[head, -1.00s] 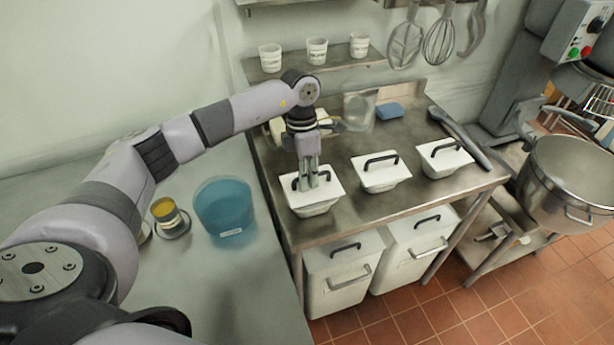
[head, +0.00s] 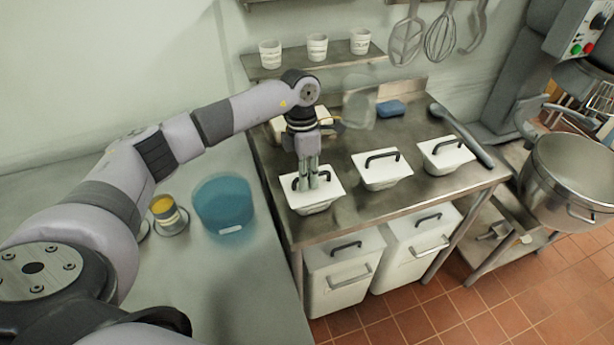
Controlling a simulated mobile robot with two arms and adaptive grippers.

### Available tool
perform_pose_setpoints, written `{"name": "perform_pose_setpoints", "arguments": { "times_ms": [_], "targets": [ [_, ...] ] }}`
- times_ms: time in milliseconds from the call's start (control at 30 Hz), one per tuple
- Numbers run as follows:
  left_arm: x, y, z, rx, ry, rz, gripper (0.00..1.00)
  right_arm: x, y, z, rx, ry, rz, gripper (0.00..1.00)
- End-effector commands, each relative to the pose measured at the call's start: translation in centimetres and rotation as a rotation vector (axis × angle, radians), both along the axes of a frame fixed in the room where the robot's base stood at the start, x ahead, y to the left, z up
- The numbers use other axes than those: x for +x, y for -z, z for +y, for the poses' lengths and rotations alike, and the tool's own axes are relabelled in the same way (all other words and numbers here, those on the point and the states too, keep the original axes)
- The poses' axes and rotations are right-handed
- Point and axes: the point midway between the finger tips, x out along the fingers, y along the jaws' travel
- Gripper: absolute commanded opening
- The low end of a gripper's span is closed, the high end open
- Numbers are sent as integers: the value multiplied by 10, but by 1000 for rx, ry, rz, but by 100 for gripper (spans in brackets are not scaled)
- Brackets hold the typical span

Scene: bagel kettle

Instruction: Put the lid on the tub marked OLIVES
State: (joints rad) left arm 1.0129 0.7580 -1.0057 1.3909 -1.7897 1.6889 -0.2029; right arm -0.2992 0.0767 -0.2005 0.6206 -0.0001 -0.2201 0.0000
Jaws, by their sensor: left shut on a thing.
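My left gripper (head: 308,184) points down and is shut on the black handle of the leftmost lid (head: 326,192). That lid lies over the leftmost tub (head: 316,208); whether it is fully seated I cannot tell. The middle tub (head: 382,183) and the right tub (head: 446,168) also have lids over them. No OLIVES marking can be read on any tub. My right gripper is not in view.
A blue sponge (head: 391,108) lies behind the tubs. A dark-handled tool (head: 460,134) lies at the table's right. Several white cups stand on the wall shelf (head: 280,67). A blue tub (head: 224,205) stands on the left counter, and a large pot (head: 572,178) stands at right.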

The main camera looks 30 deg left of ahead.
Motion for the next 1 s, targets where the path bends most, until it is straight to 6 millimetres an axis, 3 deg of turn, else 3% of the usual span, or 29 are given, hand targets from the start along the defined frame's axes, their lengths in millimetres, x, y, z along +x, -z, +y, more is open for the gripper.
{"name": "perform_pose_setpoints", "arguments": {
  "times_ms": [433, 467, 800, 1000],
  "targets": [
    [0, 6, 0, 0, 0, 0, 0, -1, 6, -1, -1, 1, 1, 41],
    [0, 6, 0, 0, 0, 0, 9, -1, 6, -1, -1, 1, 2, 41],
    [0, 6, 0, 0, 0, 0, 31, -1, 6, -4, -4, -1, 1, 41],
    [0, 6, 0, 0, 0, 0, 31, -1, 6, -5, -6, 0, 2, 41]
  ]
}}
